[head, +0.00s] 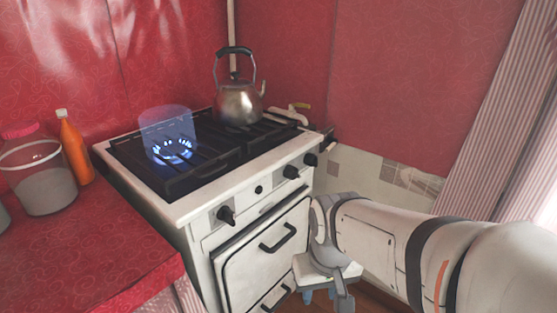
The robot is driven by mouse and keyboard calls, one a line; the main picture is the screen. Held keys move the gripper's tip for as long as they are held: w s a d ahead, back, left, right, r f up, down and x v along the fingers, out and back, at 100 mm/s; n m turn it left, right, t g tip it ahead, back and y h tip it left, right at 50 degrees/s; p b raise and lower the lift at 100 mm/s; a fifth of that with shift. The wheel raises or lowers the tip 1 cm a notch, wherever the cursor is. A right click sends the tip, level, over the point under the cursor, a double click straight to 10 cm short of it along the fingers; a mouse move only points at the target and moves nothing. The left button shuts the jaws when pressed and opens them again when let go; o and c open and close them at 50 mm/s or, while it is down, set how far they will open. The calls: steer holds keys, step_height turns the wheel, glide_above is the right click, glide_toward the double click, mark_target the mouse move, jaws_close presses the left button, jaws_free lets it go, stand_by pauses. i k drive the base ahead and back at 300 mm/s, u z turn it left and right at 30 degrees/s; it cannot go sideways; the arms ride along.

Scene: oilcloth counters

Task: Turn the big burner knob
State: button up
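The white stove (180,212) has several black knobs on its front panel. The nearest knob (226,215) is at the left end and looks largest, though it is also closest. Another knob (291,172) and a further knob (310,159) are toward the right end. A small round black control (259,189) lies between. A blue flame (172,150) burns on the left burner. My gripper (320,295) hangs low in front of the stove's right side, below and right of the knobs, apart from them. Its fingers are small and partly hidden, so their opening is unclear.
A steel kettle (238,103) stands on the back burner. An orange bottle (75,147) and a clear container (42,180) stand on the red counter (85,245) at left. The oven door handle (278,238) juts out below the knobs. Space before the nearest knob looks clear.

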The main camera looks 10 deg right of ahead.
mark_target(290, 172)
steer(key=z, duration=2.2)
steer(key=k, duration=0.95)
steer(key=u, duration=1.1)
steer(key=i, duration=0.95)
steer(key=u, duration=0.05)
